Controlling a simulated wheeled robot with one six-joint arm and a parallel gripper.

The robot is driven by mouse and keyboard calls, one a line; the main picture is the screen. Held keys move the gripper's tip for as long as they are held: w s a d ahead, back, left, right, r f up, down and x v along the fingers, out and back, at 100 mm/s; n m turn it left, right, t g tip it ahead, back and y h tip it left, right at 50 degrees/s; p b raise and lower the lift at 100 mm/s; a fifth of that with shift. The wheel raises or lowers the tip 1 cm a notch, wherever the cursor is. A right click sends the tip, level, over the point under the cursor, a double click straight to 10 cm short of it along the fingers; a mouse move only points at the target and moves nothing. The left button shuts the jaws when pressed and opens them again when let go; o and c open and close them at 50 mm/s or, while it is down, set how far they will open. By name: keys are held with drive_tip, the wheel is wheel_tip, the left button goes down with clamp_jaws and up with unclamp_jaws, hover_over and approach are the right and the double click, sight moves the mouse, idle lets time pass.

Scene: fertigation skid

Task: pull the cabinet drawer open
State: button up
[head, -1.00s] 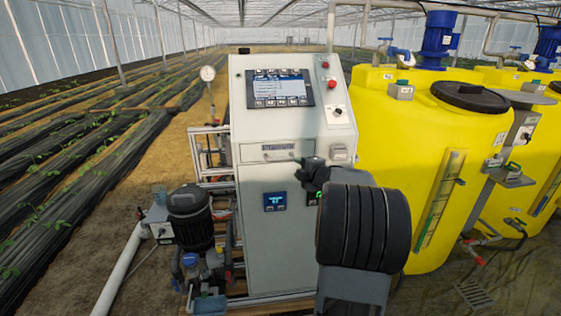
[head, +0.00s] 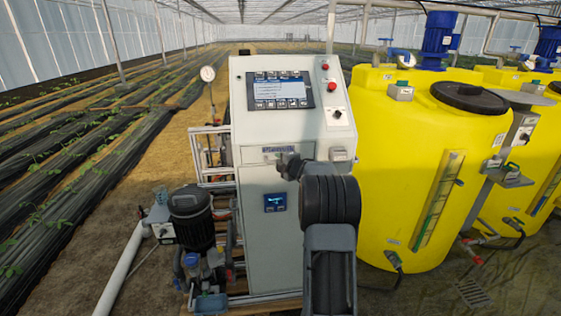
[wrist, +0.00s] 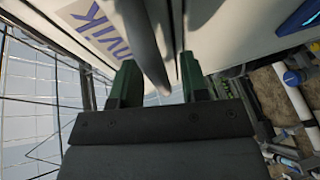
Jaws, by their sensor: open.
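The pale grey control cabinet (head: 252,240) stands in the middle of the head view. Its drawer front (head: 251,155) is a narrow panel below the sloped console, and it looks flush with the cabinet. My gripper (head: 281,161) is at the drawer front, and my wrist hides the right part of it. In the wrist view my gripper (wrist: 161,82) is open, with two dark green fingers apart. A grey bar (wrist: 146,45), seemingly the drawer handle, runs into the space between the fingers, nearer the left one. I cannot tell whether it touches either finger.
A display screen (head: 278,91) and red buttons are above the drawer, and a small blue display (head: 275,202) is below. Yellow tanks (head: 400,150) stand close on the right. A pump (head: 191,215) and pipes stand at lower left.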

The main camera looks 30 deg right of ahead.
drive_tip(key=shift+w, duration=0.15)
clamp_jaws()
idle(0.4)
